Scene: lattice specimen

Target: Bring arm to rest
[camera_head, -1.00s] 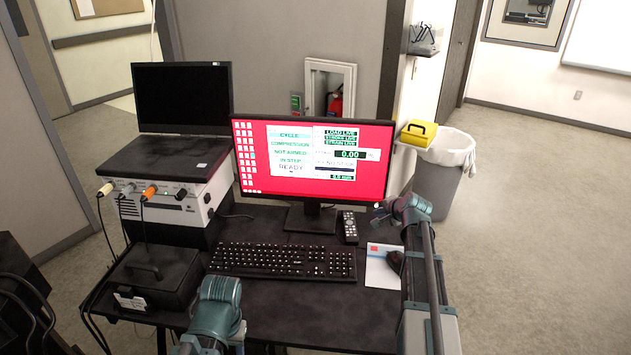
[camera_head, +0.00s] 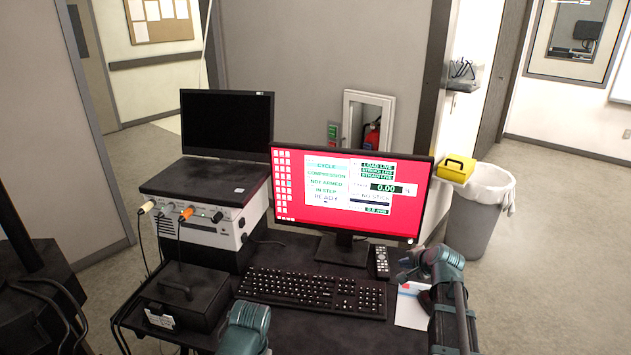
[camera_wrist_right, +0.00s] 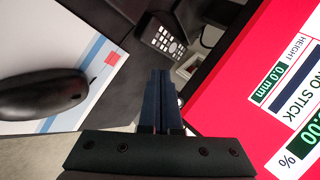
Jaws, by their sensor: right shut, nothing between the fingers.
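My right arm reaches in at the lower right of the head view. Its gripper (camera_head: 407,266) is just below the monitor's lower right corner, beside the remote. In the right wrist view the dark fingers (camera_wrist_right: 160,88) are together and empty, pointing toward the black remote (camera_wrist_right: 163,38). The remote also shows in the head view (camera_head: 382,263). Part of my left arm shows at the bottom of the head view, but its gripper is out of frame. The monitor (camera_head: 350,195) has a red screen with "READY" and 0.00 readings.
A keyboard (camera_head: 312,292) lies before the monitor. A dark mouse (camera_wrist_right: 42,94) rests on a white and blue sheet (camera_wrist_right: 95,75) close to my right gripper. A grey instrument box (camera_head: 208,222) and black case (camera_head: 185,297) are at left. A bin (camera_head: 483,215) stands at right.

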